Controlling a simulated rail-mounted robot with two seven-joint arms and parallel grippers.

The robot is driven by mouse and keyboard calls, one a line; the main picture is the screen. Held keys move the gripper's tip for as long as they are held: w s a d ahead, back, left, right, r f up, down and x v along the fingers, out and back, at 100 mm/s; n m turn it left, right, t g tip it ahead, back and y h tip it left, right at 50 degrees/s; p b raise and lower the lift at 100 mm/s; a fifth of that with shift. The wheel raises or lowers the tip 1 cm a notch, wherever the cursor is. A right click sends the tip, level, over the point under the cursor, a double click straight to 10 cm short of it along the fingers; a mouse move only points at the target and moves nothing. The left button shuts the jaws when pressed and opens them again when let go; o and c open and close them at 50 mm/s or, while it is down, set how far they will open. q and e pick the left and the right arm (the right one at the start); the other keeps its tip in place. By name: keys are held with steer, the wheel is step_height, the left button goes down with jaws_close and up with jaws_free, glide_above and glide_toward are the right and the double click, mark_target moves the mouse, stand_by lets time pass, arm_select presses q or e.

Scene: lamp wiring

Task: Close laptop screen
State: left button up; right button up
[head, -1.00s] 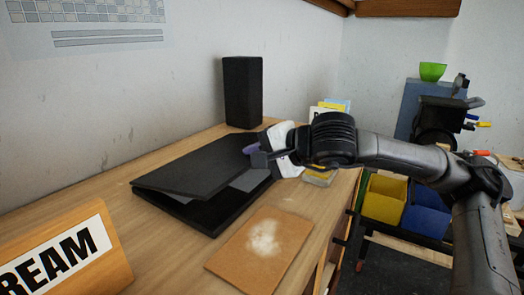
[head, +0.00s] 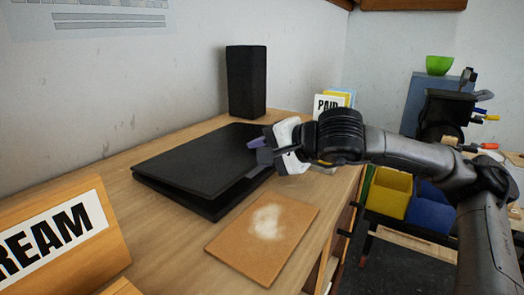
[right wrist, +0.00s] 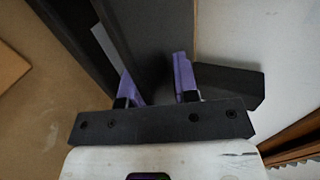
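The black laptop (head: 205,165) lies on the wooden desk with its lid nearly down. A narrow wedge-shaped gap shows between lid and base along the near right side. My right gripper (head: 258,148) is at the laptop's right end, its purple fingers at the lid's edge. In the right wrist view, the two purple fingers (right wrist: 155,75) are apart, with the dark lid (right wrist: 145,35) reaching down between or behind them; contact is unclear. The laptop's base (right wrist: 75,35) shows left of the lid there. My left gripper is not in view.
A black speaker (head: 245,82) stands behind the laptop near the wall. A brown board (head: 262,232) with a pale patch lies in front. A wooden sign (head: 70,245) is at the lower left. A PAID card (head: 327,104) stands behind my right wrist. Bins stand beyond the desk's right edge.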

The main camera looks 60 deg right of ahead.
stand_by(0.3)
steer(key=shift+s+r, duration=0.15)
steer(key=v, duration=1.2)
steer(key=shift+s+a+p, duration=0.1)
steer(key=shift+s+p, duration=0.05)
steer(key=shift+p, duration=0.25)
steer(key=shift+s+r, duration=0.2)
steer(key=shift+s, duration=0.35)
steer(key=shift+c, duration=0.4)
